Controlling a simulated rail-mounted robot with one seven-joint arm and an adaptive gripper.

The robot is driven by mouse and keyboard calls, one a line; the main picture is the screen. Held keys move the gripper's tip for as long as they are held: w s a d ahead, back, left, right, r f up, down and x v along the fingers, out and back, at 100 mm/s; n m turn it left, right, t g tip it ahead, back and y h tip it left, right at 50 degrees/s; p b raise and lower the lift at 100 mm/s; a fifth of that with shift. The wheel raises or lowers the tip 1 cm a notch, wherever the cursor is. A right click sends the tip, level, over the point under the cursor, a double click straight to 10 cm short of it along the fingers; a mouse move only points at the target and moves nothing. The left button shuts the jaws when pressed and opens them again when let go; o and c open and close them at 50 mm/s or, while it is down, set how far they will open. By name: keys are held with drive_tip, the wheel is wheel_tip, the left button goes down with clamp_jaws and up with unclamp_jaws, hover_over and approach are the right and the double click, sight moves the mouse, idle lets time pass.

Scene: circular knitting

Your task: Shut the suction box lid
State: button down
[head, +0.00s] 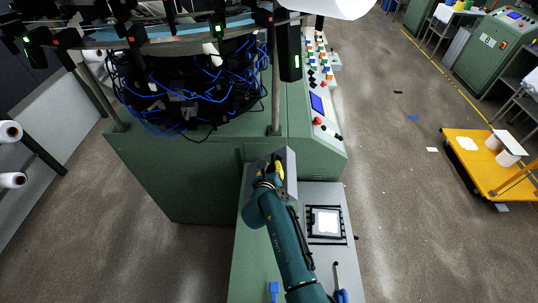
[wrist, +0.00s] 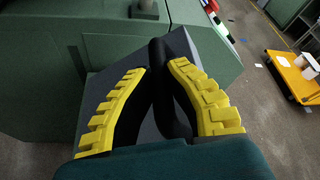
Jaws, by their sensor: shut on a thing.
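The suction box lid (head: 291,160) is a grey panel at the front of the green knitting machine, and it appears tilted up. In the wrist view the lid (wrist: 182,48) fills the middle as a dark grey slanted plate. My gripper (head: 277,168) is at the lid. In the wrist view its yellow-padded fingers (wrist: 157,72) are shut on a black bar-like handle (wrist: 160,85) that stands out from the lid. The box under the lid is mostly hidden by my arm and the lid.
The green machine body (head: 190,165) stands just behind, with blue cables (head: 190,85) above. A control panel (head: 318,105) with a red button is to the right. A grey worktop with a black-framed white pad (head: 326,221) lies right of my arm. A yellow cart (head: 480,165) stands far right.

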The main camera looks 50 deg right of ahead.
drive_tip(key=s+d+f+m+y+b, duration=0.1)
drive_tip(key=s+d+f+b, duration=0.2)
drive_tip(key=f, duration=0.7)
drive_tip(key=shift+s+d+f+m+t, duration=0.35)
drive_tip(key=shift+s+d, duration=0.4)
drive_tip(key=shift+s, duration=0.3)
drive_tip(key=c, duration=1)
unclamp_jaws()
drive_tip(key=shift+r, duration=0.1)
drive_tip(key=v, duration=1.2)
